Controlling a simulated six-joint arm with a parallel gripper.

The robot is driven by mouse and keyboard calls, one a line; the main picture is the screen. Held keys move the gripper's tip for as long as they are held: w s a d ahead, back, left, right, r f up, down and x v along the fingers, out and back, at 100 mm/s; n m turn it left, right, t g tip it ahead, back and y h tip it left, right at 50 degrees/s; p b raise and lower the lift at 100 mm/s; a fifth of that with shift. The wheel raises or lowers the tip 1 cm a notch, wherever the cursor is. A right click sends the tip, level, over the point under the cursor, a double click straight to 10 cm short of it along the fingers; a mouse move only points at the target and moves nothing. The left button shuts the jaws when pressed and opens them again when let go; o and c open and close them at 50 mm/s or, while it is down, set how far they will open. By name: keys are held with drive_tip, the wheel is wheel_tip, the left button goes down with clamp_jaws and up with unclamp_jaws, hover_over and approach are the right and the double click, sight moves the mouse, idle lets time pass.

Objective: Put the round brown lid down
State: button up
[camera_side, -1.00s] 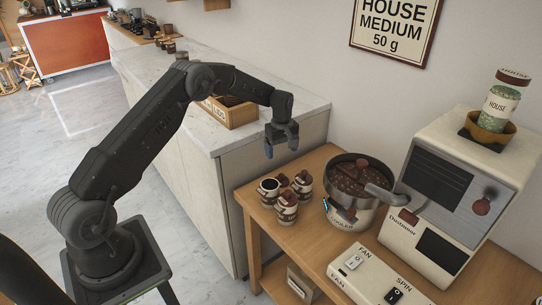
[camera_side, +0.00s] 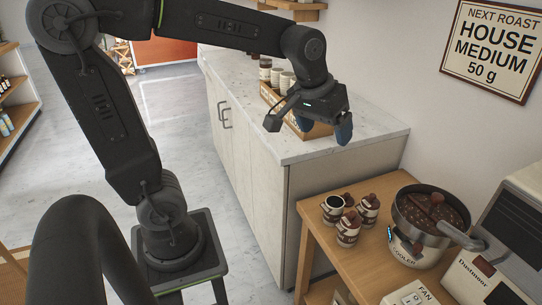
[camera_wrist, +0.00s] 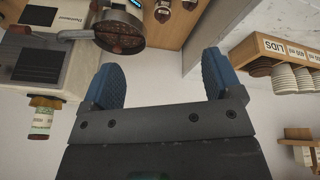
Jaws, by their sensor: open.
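My gripper (camera_side: 323,126) is open and empty, raised in front of the crate on the counter; its blue fingers also show spread apart in the wrist view (camera_wrist: 158,65). On the wooden table, apart from it, stand an open canister (camera_side: 332,213) with no lid on top and two canisters with round brown lids, one at the right (camera_side: 370,209) and one in front (camera_side: 348,232). A round brown lid (camera_side: 348,198) shows behind them; I cannot tell whether it lies on the table or on a canister.
A steel cooler (camera_side: 408,240) full of beans stands right of the canisters, beside a white roaster (camera_side: 494,262) and a switch box (camera_side: 410,294). A wooden crate marked LIDS (camera_wrist: 273,46) holds pale stacks. The pale counter (camera_side: 370,132) has bare room.

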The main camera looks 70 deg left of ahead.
drive_tip(key=s+d+f+m+t, duration=0.1)
drive_tip(key=s+d+f+m, duration=0.1)
drive_tip(key=s, duration=1)
drive_tip(key=d+m, duration=0.1)
drive_tip(key=m, duration=0.1)
drive_tip(key=shift+s+m+t, duration=0.3)
